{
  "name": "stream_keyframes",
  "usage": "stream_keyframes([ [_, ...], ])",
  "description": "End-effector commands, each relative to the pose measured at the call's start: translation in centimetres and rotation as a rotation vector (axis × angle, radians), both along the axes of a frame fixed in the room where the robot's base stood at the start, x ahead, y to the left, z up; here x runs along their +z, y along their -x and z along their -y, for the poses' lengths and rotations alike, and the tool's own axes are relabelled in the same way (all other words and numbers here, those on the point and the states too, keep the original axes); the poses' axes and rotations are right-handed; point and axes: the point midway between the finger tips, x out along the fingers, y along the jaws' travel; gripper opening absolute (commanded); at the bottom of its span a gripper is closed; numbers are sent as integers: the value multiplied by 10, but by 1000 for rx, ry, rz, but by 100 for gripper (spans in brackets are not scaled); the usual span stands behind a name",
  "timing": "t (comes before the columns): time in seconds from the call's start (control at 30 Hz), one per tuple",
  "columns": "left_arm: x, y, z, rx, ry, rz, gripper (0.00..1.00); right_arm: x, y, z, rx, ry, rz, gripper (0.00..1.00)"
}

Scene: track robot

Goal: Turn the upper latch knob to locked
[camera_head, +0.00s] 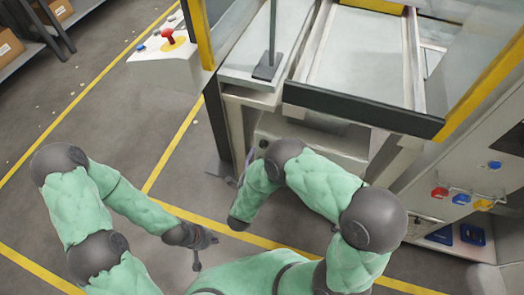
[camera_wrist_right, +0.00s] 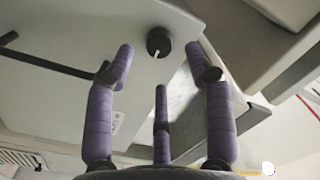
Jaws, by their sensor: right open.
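In the right wrist view a round black knob (camera_wrist_right: 159,42) with a thin white pointer line sits on a pale grey panel (camera_wrist_right: 80,30). The pointer runs nearly up and down in that picture, slightly tilted. My right gripper (camera_wrist_right: 160,65) is open, its purple fingers spread around the line to the knob. The knob shows between the two outer fingertips, and I see no clear contact. My left gripper (camera_head: 208,240) hangs low at the left, away from the machine.
The machine has glass panels with yellow posts (camera_head: 198,30) and a dark front edge bar (camera_head: 360,110). A control box with a red joystick (camera_head: 168,37) stands at the left. Colored buttons (camera_head: 460,198) are on the right panel. The floor at left is mostly clear.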

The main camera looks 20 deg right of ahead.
Motion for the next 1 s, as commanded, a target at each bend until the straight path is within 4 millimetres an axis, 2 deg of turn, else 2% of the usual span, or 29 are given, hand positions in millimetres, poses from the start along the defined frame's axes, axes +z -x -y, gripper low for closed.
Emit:
stream_keyframes([
  [0.1, -8, 0, 0, 0, 0, 0, 0, -2, -16, 11, -4, 0, 0, 54],
  [0.3, -13, 0, 0, 0, 0, 0, 0, -1, -31, 19, -1, 0, 0, 54],
  [0.67, -14, 0, 0, 0, 0, 1, 0, 0, -35, 21, 1, 1, -1, 54],
  [0.8, -14, 0, 0, 0, 0, 1, 0, 0, -35, 21, 1, 1, -1, 14],
  [0.87, -14, 0, 0, 0, 0, 1, 0, 0, -35, 21, 0, 1, -1, 0],
  [1.0, -13, 0, 0, 0, 0, 1, 0, 1, -35, 21, 0, 2, 1, 0],
])
